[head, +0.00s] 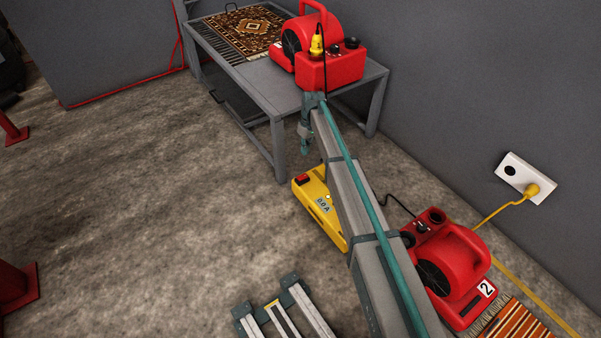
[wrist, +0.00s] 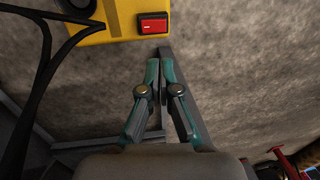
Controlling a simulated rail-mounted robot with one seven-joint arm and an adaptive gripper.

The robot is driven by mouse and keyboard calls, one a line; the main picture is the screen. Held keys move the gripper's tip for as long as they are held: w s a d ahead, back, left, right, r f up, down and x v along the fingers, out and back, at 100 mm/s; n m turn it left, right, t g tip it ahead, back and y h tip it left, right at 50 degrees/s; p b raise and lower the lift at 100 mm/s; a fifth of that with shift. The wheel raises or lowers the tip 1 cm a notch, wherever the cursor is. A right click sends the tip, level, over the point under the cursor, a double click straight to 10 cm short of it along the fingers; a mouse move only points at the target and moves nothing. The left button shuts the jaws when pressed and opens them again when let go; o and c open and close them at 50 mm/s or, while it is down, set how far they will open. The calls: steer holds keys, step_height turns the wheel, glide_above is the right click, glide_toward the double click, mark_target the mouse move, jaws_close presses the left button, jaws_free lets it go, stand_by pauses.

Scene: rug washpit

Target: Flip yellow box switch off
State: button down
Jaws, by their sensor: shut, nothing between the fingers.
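The yellow box (head: 335,229) lies on the concrete floor, partly hidden behind my arm, with dark lettering on top. Its red rocker switch (head: 302,180) is at the end toward the table. In the wrist view the yellow box (wrist: 100,38) is at the top left, and the red switch (wrist: 153,24) shows a small white mark; which way the rocker is set, I cannot tell. My gripper (head: 305,151) points down past the switch end. In the wrist view my gripper (wrist: 160,64) is shut and empty, its fingertips just below the switch in the picture, with no visible contact.
A grey metal table (head: 262,79) stands behind, with a patterned rug (head: 240,30) and a red blower (head: 325,38). Another red blower (head: 460,262) stands right of the yellow box. Black cables (wrist: 40,75) hang at the left of the wrist view. Open floor is to the left.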

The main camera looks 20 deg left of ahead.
mark_target(301, 178)
steer(key=shift+f, duration=0.1)
steer(key=f+b, duration=0.2)
steer(key=f, duration=0.2)
steer(key=s+f+b, duration=0.1)
steer(key=f+b, duration=0.1)
steer(key=f, duration=0.3)
steer(key=a+f+b, duration=0.1)
steer(key=f+b, duration=0.1)
steer(key=f, duration=0.2)
steer(key=shift+s+f+b, duration=0.3)
steer(key=shift+f, duration=0.05)
